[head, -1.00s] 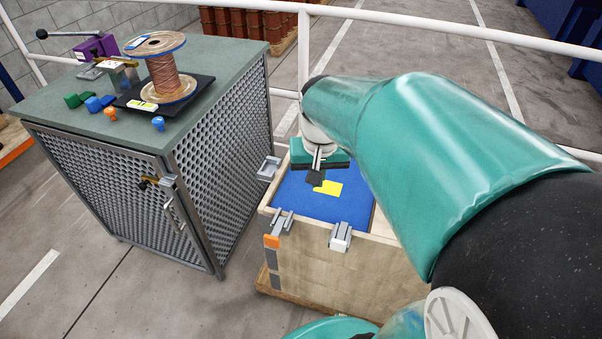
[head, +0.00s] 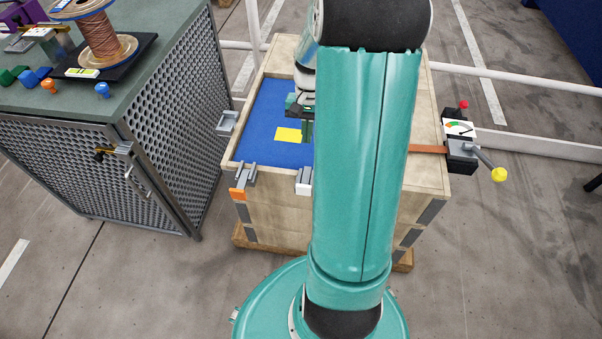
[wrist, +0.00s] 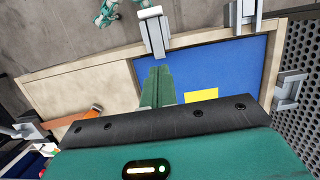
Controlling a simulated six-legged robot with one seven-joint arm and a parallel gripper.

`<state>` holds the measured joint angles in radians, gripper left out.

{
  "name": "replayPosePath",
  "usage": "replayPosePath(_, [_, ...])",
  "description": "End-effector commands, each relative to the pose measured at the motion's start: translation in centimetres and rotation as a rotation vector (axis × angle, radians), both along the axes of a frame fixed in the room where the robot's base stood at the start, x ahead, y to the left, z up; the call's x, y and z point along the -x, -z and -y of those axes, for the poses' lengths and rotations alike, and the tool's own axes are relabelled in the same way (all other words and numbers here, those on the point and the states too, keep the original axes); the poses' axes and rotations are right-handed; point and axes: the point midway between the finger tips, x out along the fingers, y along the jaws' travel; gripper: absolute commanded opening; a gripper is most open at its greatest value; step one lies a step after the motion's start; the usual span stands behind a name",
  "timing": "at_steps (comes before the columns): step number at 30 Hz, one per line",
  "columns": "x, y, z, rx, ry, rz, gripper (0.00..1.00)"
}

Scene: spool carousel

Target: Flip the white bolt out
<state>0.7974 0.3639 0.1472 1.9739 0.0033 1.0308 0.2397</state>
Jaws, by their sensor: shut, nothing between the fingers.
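The white bolt (head: 304,187) is on the near wall of the wooden crate (head: 270,205), with a grey bracket and its white end on the outer face. In the wrist view the white bolt (wrist: 150,13) is at the top centre, its grey part crossing the wooden rim to the edge of the blue panel. My gripper (head: 307,131) is above the blue panel (head: 262,115), beyond the white bolt and apart from it, partly hidden by my arm. Its green fingers (wrist: 157,85) are shut and empty, pointing toward the bolt in the wrist view.
An orange-ended bolt (head: 240,190) is left of the white one, and a grey latch (head: 228,122) is on the left wall. A yellow patch (head: 288,134) lies on the panel. A clamp with a yellow knob (head: 498,175) juts right. A mesh cabinet (head: 185,110) stands close left.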

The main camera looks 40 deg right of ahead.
Motion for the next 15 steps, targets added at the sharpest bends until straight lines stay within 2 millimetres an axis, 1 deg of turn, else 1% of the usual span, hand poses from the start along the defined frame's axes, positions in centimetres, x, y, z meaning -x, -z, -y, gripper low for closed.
replayPosePath(1, [0.10, 0.40, 0.28, -0.007, 0.009, -0.006, 0.00])
replayPosePath(4, [0.24, 0.67, 0.62, -0.012, 0.021, -0.009, 0.00])
replayPosePath(15, [0.32, 0.88, 0.58, -0.012, 0.021, -0.011, 0.00])
